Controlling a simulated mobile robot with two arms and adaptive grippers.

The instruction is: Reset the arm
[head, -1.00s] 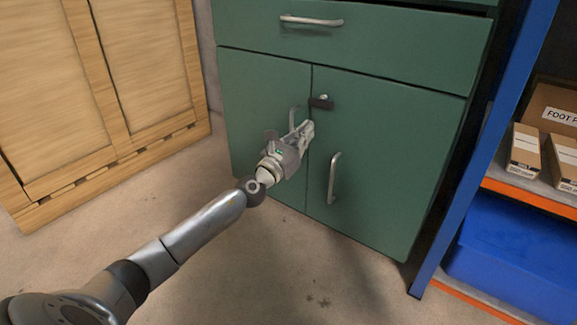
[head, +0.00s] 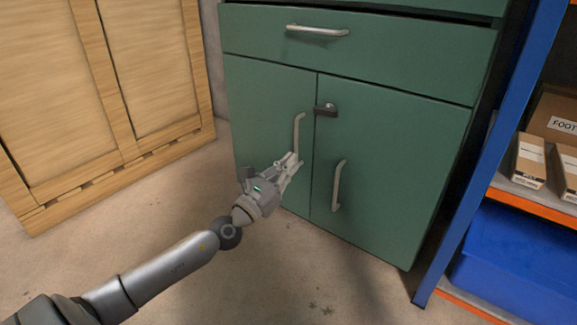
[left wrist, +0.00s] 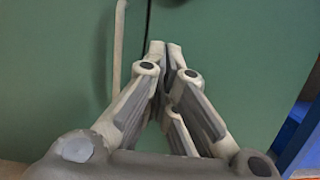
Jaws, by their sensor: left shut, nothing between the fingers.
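My left gripper (head: 291,161) is shut and empty in front of the green cabinet (head: 400,150), just below and left of the door gap. In the left wrist view its fingertips (left wrist: 165,46) meet, with the green door behind them. The left door handle (head: 298,135) is close beside and above the fingertips; it also shows in the left wrist view (left wrist: 119,50). Whether the fingers touch the door is hard to tell. My right gripper is not in view.
The cabinet has a dark latch (head: 326,110), a right door handle (head: 338,185) and a drawer handle (head: 317,31) above. A wooden crate (head: 150,75) stands at left. A blue-framed shelf (head: 500,140) with boxes and a blue bin (head: 515,265) stands at right. Floor in front is clear.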

